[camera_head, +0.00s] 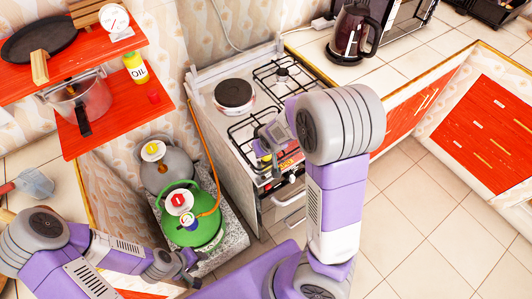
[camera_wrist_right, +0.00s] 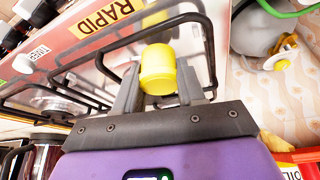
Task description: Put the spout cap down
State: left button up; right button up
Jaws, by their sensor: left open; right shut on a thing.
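The yellow spout cap (camera_wrist_right: 158,70) is between the fingers of my right gripper (camera_wrist_right: 158,88) in the right wrist view. The fingers are shut on it. In the head view my right gripper (camera_head: 262,150) is over the front edge of the white gas stove (camera_head: 213,118), and the cap is too small there to make out clearly. My left gripper (camera_head: 190,272) is open and empty, low in the head view, in front of the green gas cylinder (camera_head: 207,233).
Black grates (camera_head: 290,72) cover part of the stove top, beside a round hotplate (camera_head: 233,93). A kettle (camera_head: 352,35) stands on the tiled counter at the right. Red shelves (camera_head: 80,135) at the left hold a pot (camera_head: 90,100) and a yellow oil bottle (camera_head: 136,66).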

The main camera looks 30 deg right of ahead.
jog(key=shift+f, duration=0.6)
jog(key=shift+f, duration=0.15)
jog(key=o, duration=1.1)
jog(key=shift+r, duration=0.3)
jog(key=p+v, duration=0.8)
jog(key=v, duration=0.3)
jog(key=shift+r, duration=0.4)
